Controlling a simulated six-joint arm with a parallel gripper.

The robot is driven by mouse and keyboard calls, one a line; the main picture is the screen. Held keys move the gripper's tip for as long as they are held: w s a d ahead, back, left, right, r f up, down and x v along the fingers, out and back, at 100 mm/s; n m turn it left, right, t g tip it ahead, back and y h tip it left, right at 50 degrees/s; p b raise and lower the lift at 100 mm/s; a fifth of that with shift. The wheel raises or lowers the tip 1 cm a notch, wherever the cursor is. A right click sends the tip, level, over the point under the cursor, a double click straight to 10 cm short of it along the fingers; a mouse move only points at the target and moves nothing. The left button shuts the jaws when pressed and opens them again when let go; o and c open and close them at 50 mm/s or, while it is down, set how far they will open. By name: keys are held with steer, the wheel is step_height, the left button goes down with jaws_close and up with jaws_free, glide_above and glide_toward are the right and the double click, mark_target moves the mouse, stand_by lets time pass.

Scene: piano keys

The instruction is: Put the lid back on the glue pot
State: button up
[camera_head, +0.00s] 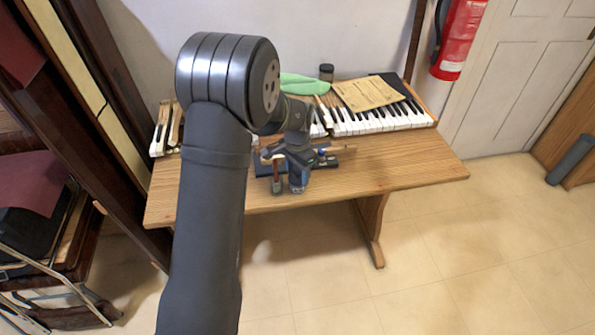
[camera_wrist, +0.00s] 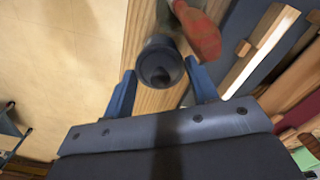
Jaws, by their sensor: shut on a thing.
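My gripper (camera_wrist: 162,85) has its two blue fingers around a dark round piece (camera_wrist: 159,62), with a raised rim and a darker centre. It looks like the lid, but I cannot tell for certain. In the head view my gripper (camera_head: 298,180) is low over the table's front edge, and what it holds is hard to make out. Just left of it is a small upright greenish item with a reddish-brown top (camera_head: 277,180); in the wrist view a red rounded piece (camera_wrist: 200,30) shows beside the held piece. I cannot clearly identify the glue pot.
The wooden table (camera_head: 410,165) has bare room at its right front. Piano keys (camera_head: 385,120) run along the back under a paper sheet (camera_head: 368,94). A dark-topped jar (camera_head: 326,72) and a green cloth (camera_head: 303,84) are behind.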

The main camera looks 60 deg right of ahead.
steer(key=shift+f, duration=0.15)
stand_by(0.5)
steer(key=o, duration=1.5)
steer(key=shift+r, duration=3.5)
jaws_close()
